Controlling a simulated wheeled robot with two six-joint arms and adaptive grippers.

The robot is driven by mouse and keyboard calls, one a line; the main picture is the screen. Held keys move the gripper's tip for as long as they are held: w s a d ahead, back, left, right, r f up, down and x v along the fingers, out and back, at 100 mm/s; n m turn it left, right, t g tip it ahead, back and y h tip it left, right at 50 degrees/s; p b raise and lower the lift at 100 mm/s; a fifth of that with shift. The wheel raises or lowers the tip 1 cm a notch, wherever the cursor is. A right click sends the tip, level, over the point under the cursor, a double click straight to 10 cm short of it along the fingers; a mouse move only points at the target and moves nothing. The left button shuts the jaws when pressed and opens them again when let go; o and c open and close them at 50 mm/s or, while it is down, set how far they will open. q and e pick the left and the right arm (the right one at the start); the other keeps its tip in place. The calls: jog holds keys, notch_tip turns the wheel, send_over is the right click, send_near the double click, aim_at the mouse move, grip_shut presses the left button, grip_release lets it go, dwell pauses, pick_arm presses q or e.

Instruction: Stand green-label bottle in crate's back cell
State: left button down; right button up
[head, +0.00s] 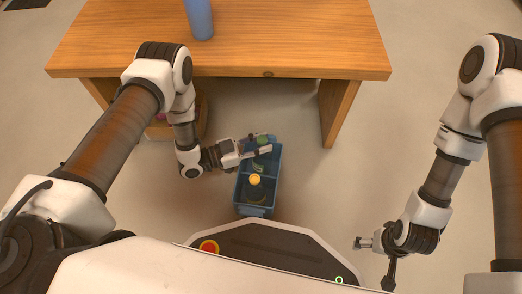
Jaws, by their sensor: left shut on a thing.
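The blue crate (242,203) stands on the floor in front of the table. A dark bottle with a yellow cap (254,181) stands in its near cell. My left gripper (264,146) reaches in from the left over the crate's back part. It is shut on a greenish bottle (260,162), apparently the green-label bottle, which is at the back cell. The gripper hides part of it, and I cannot tell whether its base rests on the crate floor. My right gripper (362,243) is low at the right, away from the crate; its jaw opening is unclear.
A wooden table (290,40) stands behind the crate, with a blue cylindrical object (199,18) on top. A wooden box (201,122) sits under the table at the left, partly hidden by my arm. The floor right of the crate is clear.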

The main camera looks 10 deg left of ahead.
pick_arm(q)
notch_tip(320, 180, down, 3)
jog(key=shift+r+b, duration=0.2)
jog(key=shift+b, duration=0.2)
jog(key=shift+r, duration=0.15)
jog(key=c, duration=0.8)
grip_release()
pick_arm(e)
jog(key=shift+f, duration=0.75)
pick_arm(q)
jog(key=p+v, duration=0.5)
jog(key=v, duration=0.7)
pick_arm(e)
notch_tip(320, 180, up, 5)
jog(key=shift+s+r, duration=0.1)
